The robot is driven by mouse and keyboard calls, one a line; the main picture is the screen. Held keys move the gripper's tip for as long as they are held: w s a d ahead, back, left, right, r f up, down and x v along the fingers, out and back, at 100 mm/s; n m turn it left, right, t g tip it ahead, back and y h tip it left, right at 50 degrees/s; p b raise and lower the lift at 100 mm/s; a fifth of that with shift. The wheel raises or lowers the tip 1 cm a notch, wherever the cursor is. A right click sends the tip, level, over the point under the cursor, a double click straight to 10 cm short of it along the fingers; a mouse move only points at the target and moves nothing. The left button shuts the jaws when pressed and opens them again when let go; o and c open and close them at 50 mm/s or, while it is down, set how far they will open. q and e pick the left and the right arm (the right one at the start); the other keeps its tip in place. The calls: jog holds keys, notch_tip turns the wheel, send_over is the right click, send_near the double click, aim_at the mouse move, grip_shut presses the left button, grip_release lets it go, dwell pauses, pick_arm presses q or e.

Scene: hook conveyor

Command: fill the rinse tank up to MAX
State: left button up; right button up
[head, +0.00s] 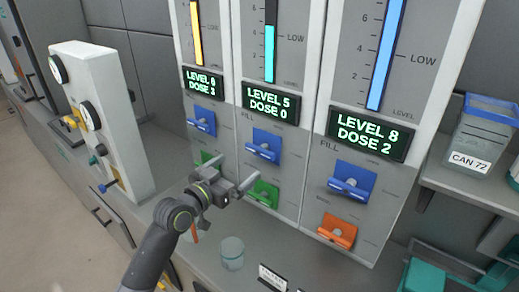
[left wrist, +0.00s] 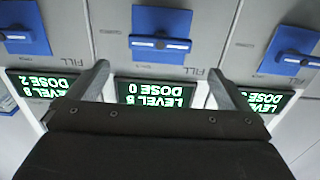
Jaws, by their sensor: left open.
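Three gauge panels stand side by side; which one is the rinse tank, or a MAX mark, I cannot read. The left panel has a yellow bar (head: 197,32) and a display (head: 204,84) reading about level 6, dose 3. The middle has a cyan bar (head: 269,54) and a display (head: 270,104) reading level 5, dose 0. The right has a blue bar (head: 382,55) and a display (head: 369,135) reading level 8, dose 2. A blue FILL lever (head: 264,146) is on the middle panel. My left gripper (head: 239,170) is open and empty before the left and middle panels.
Other blue levers (head: 201,120) (head: 351,182), green levers (head: 263,193) and an orange lever (head: 338,231) sit on the panels. A clear cup (head: 232,253) stands on the counter below. A white gauge box (head: 109,120) is at left. A CAN 72 container (head: 478,140) is on the right shelf.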

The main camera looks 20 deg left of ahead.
aim_at(258, 152)
pick_arm(q)
jog(key=p+x, duration=0.1)
jog(key=x, duration=1)
jog(key=shift+p, duration=0.3)
jog(key=c, duration=0.7)
